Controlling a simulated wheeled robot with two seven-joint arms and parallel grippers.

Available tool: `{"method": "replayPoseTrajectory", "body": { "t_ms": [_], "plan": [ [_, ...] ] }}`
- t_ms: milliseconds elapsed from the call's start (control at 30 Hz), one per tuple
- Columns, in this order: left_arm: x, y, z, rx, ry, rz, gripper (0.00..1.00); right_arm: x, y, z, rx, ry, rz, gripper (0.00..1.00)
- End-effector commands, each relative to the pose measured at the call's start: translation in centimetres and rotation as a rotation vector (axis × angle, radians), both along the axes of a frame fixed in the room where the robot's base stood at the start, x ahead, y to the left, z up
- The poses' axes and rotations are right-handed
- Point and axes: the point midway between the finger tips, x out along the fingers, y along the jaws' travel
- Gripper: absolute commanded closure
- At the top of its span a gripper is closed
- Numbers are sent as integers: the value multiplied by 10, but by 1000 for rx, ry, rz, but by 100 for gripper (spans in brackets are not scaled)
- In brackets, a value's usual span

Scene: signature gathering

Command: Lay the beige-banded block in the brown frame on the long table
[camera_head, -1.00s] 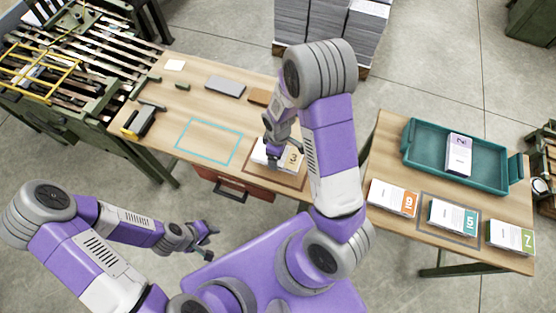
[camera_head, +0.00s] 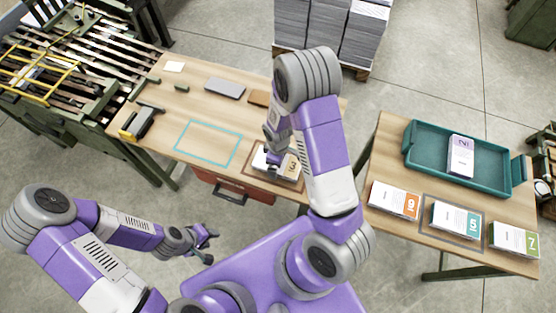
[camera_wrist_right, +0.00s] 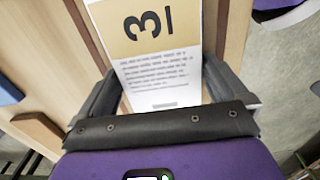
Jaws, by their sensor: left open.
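The white block with a beige band marked 3 (camera_head: 289,167) is at the brown frame (camera_head: 247,171) on the long table (camera_head: 185,100). My right gripper (camera_head: 272,160) points down at it and is shut on its two sides. In the right wrist view the block (camera_wrist_right: 158,60) lies flat between the fingers (camera_wrist_right: 160,75), with strips of the brown frame (camera_wrist_right: 87,30) on either side. It looks within the frame; whether its underside touches the table cannot be told. My left gripper (camera_head: 210,240) is open and empty, in front of the long table.
A cyan outline (camera_head: 208,122), a grey block (camera_head: 225,86) and a stapler-like tool (camera_head: 140,122) are on the long table. The right table holds a teal tray (camera_head: 425,170) with a purple-banded block (camera_head: 461,155) and blocks marked 9 (camera_head: 394,200), 5 (camera_head: 455,219) and 7 (camera_head: 514,239).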

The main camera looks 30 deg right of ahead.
Motion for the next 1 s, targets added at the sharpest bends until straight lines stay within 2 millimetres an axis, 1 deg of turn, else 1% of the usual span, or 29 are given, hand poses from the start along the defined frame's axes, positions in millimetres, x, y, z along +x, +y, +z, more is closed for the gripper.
{"method": "replayPoseTrajectory", "body": {
  "t_ms": [167,233,367,500,600,700,833,1000],
  "plan": [
    [0,0,3,0,0,0,57,0,0,3,0,0,0,0],
    [0,0,5,0,0,0,57,1,0,10,1,-2,0,0],
    [0,0,12,0,0,0,57,1,0,34,1,-4,0,0],
    [0,0,21,0,0,0,57,1,0,67,1,-6,1,0],
    [0,0,26,0,0,0,57,1,0,88,1,-6,0,0],
    [0,0,30,0,0,0,57,1,0,104,1,-4,-1,0],
    [0,0,33,0,0,0,57,0,0,118,1,-2,1,0],
    [0,0,34,0,0,0,57,0,0,124,-1,-1,1,0]
  ]
}}
